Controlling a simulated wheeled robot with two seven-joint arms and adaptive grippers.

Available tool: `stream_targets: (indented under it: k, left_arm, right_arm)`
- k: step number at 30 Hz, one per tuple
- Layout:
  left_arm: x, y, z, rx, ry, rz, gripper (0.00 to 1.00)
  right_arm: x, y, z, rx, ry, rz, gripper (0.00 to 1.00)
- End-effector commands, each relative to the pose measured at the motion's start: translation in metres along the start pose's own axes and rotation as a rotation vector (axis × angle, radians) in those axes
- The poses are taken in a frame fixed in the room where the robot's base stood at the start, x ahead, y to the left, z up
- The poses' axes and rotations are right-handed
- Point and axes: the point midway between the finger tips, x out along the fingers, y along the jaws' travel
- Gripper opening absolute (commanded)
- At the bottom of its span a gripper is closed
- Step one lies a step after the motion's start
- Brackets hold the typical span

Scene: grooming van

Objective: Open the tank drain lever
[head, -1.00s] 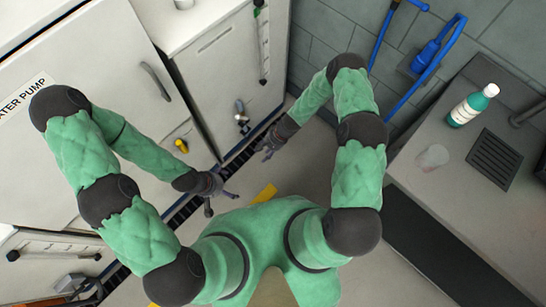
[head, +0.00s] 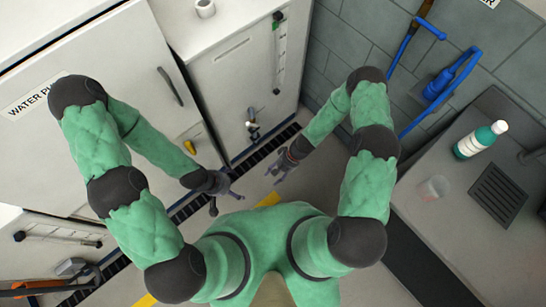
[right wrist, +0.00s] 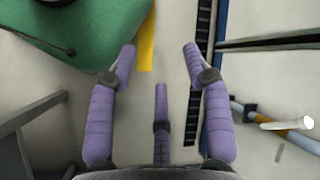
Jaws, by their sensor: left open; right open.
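A small drain valve (head: 252,125) with a lever sits low on the front of a white tank cabinet (head: 232,75), below a sight gauge. Its lever position is too small to tell in the head view. My left gripper (head: 228,195) is open and empty, below and left of the valve.
A floor grate (head: 262,145) runs along the cabinet fronts. A second gauge (head: 60,236) is at lower left. A bottle (head: 480,139) stands on the right counter.

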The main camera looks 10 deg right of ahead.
Motion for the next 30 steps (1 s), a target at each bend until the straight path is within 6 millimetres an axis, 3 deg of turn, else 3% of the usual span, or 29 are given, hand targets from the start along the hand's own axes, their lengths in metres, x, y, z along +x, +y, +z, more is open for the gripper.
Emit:
stream_targets:
  k: [5, 11, 18, 24, 30]
  left_arm:
    - [0.010, -0.004, 0.000, 0.000, 0.000, 0.000, 0.99]
    - [0.029, -0.011, -0.001, 0.000, 0.000, 0.000, 0.99]
    - [0.051, -0.018, -0.002, 0.000, 0.000, 0.000, 0.99]
    - [0.069, -0.025, -0.003, 0.000, 0.000, 0.000, 0.99]
    - [0.085, -0.030, -0.003, 0.000, 0.000, 0.000, 0.99]
  right_arm:
    - [0.031, 0.013, -0.034, -0.081, 0.112, 0.098, 0.50]
    - [0.077, 0.027, -0.109, -0.278, 0.401, 0.302, 0.50]
    - [0.099, 0.008, -0.181, -0.519, 0.800, 0.498, 0.50]
    - [0.096, -0.032, -0.204, -0.701, 1.162, 0.606, 0.50]
    - [0.081, -0.076, -0.188, -0.837, 1.526, 0.655, 0.50]
